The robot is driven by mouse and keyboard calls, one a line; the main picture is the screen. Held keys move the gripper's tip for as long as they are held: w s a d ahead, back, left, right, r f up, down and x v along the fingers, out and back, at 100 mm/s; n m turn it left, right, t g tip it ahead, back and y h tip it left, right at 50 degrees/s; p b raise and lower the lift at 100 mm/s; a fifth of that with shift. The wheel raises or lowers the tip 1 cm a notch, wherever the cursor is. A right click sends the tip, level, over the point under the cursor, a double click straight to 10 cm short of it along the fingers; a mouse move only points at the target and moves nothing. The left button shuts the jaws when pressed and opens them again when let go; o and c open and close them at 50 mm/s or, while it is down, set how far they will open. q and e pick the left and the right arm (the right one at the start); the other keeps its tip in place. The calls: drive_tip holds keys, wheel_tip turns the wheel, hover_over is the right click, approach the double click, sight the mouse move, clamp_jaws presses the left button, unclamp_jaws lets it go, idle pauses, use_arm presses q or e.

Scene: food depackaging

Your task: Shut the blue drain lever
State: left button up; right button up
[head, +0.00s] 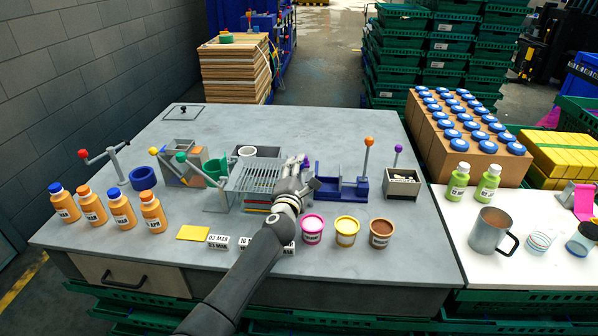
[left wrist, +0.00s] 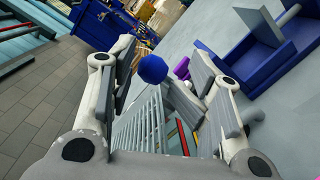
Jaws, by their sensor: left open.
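The drain lever's blue ball knob (left wrist: 152,69) shows in the left wrist view, between the two fingers of my left gripper (left wrist: 163,62). The fingers stand apart, and I cannot tell whether either touches the knob. A small purple part (left wrist: 181,68) is just right of it. In the head view my left gripper (head: 304,173) is at the right end of a grey slatted drain rack (head: 258,176). There the gripper mostly hides the lever. The slats (left wrist: 143,130) also show below the knob in the left wrist view. My right gripper is not in view.
A blue fixture (head: 340,187) with an orange-knobbed lever (head: 369,143) stands right of the gripper. A green-knobbed lever (head: 182,157) is left of the rack. Three open tubs, including a yellow one (head: 347,231), stand in front.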

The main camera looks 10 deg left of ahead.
use_arm(q)
drive_tip(key=shift+s, duration=0.15)
drive_tip(key=s+a, duration=0.1)
drive_tip(key=s, duration=1)
drive_tip(key=shift+s+a, duration=0.15)
drive_tip(key=shift+s, duration=0.25)
